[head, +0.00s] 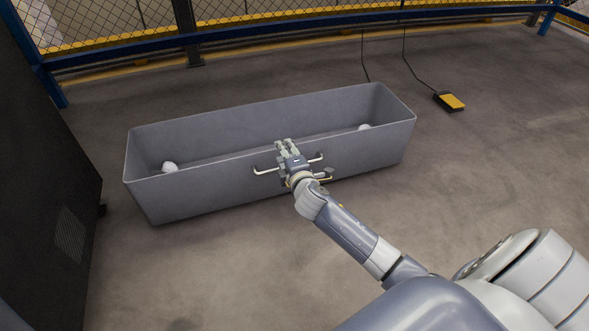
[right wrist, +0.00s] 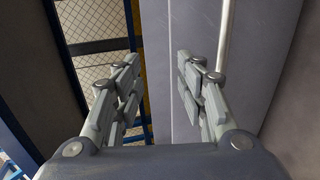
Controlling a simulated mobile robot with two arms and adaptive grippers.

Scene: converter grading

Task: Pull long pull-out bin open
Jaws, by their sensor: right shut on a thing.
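The long pull-out bin (head: 205,198) is a grey open-topped trough on the floor in the middle of the head view. A thin pale bar handle (head: 266,171) runs along its front wall; it also shows in the right wrist view (right wrist: 229,35). My right gripper (head: 287,144) is at the middle of the front wall, over the handle, with its fingertips near the upper rim. It is shut on the bin; its fingers hide the exact contact, and I cannot tell which part is held. The bin's front fills the right of the wrist view (right wrist: 265,50). My left gripper is not in view.
Two white round objects, one left (head: 170,167) and one right (head: 364,127), lie inside the bin. A dark cabinet (head: 45,150) stands at the left. A blue-railed mesh fence (head: 300,27) runs behind. A yellow-black pedal (head: 449,101) lies at the right. Floor in front is clear.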

